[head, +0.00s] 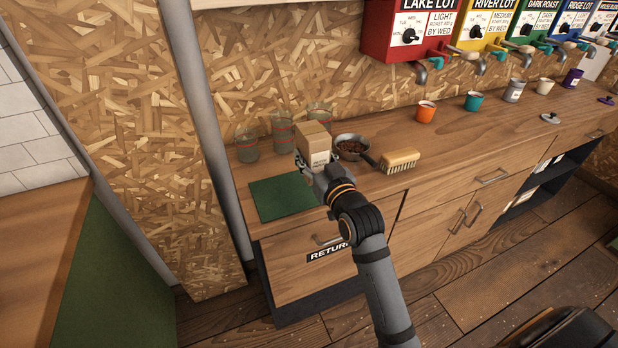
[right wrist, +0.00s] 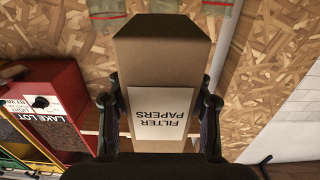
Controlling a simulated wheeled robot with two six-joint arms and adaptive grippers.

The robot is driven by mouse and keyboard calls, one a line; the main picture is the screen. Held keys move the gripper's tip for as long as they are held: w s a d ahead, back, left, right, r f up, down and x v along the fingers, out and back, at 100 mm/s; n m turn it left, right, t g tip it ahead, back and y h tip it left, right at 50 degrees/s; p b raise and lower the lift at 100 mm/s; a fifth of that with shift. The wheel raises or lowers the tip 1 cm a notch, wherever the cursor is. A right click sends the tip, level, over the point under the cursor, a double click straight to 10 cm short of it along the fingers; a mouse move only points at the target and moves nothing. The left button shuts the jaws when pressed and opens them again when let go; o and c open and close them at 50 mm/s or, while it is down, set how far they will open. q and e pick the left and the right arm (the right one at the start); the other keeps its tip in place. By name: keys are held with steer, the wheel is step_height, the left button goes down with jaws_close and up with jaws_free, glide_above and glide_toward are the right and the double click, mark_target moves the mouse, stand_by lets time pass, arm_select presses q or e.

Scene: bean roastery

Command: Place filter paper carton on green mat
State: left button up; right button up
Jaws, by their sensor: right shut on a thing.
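The filter paper carton (head: 314,143) is a brown box with a white label. In the right wrist view the carton (right wrist: 162,68) fills the middle, and its label reads "FILTER PAPERS" upside down. My right gripper (head: 316,172) is shut on the carton, with one finger on each side of it. The green mat (head: 282,198) lies bare at the left end of the wooden counter. The carton appears just behind and right of the mat in the head view; I cannot tell whether its base touches the counter. My left gripper is not in view.
Several clear cups with red bands (head: 247,146) stand behind the mat. A pan of beans (head: 351,148) and a brush (head: 399,160) lie right of the carton. Coloured cups, including an orange one (head: 425,111), stand farther right below the dispensers (head: 410,28).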

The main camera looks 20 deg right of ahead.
steer(key=shift+w+f, duration=0.95)
steer(key=shift+f, duration=0.15)
steer(key=shift+w+f, duration=0.2)
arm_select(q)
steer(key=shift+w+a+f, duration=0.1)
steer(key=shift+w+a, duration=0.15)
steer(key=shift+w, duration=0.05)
arm_select(e)
steer(key=shift+w+f, duration=0.2)
steer(key=shift+f, duration=1.6)
steer(key=shift+f, duration=0.1)
steer(key=o, duration=1.2)
